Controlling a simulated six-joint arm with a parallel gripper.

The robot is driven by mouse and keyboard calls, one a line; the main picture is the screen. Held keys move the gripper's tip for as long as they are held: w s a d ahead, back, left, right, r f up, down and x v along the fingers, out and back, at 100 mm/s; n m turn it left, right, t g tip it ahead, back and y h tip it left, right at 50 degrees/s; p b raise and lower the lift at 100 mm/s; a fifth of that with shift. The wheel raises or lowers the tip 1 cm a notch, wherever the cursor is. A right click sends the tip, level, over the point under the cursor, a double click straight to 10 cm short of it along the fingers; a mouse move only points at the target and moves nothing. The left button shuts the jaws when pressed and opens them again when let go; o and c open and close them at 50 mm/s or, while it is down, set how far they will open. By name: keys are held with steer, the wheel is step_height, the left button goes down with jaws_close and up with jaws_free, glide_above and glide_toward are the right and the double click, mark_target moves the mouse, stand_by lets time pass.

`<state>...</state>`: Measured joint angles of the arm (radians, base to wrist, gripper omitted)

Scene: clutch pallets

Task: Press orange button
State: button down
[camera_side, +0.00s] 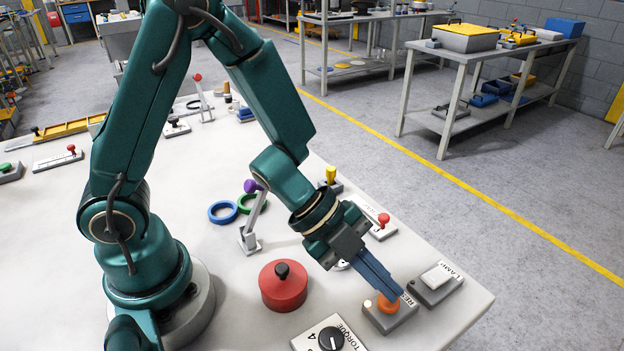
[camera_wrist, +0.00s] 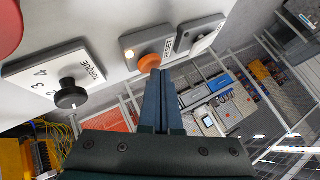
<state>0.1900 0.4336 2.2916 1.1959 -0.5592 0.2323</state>
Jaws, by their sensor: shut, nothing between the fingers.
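The orange button (camera_side: 388,304) sits on a small grey box labelled RESET (camera_side: 397,320) near the table's front right edge. My gripper (camera_side: 396,293) is shut and empty, pointing down with its blue fingertips at the button. In the wrist view the fingertips (camera_wrist: 158,72) overlap the lower edge of the orange button (camera_wrist: 149,62). They look to be touching it or just above it; I cannot tell which. A small lit lamp (camera_wrist: 129,54) shows on the box beside the button.
A LAMP switch box (camera_side: 437,284) stands right of the RESET box. A TORQUE dial (camera_side: 330,339) is to the left, with a red round knobbed object (camera_side: 283,286) behind it.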

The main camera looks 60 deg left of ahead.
mark_target(381, 296)
steer(key=shift+f, duration=0.25)
steer(key=shift+r, duration=0.85)
steer(key=shift+r, duration=3)
